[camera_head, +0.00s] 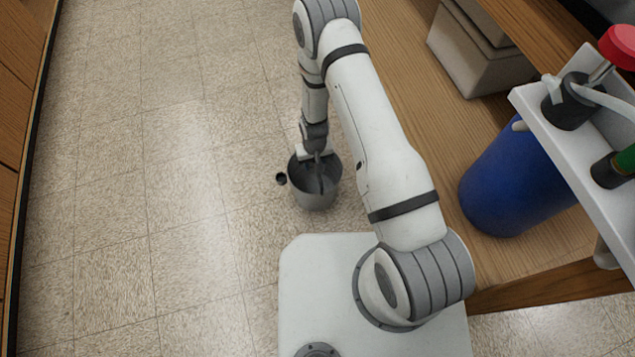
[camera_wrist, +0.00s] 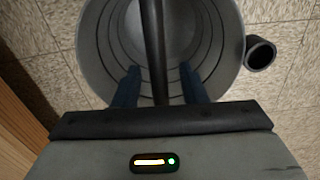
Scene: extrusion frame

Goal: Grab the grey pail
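The grey pail (camera_head: 316,199) stands on the tiled floor beyond the front of my base. In the wrist view the pail (camera_wrist: 90,47) is seen from above, with its ringed inside open to the camera. A dark handle bar (camera_wrist: 155,40) crosses over its mouth. My gripper (camera_head: 318,160) points down at the pail's mouth. In the wrist view the two fingers of my gripper (camera_wrist: 159,80) are apart, one on each side of the handle bar. They do not appear to press on it. The lower part of the bar is hidden by the gripper body.
A small dark cup-like object (camera_head: 281,179) lies on the floor just left of the pail. A wooden surface (camera_head: 415,85) with a blue bin (camera_head: 515,185) and a beige box (camera_head: 475,60) is on the right. The floor on the left is clear.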

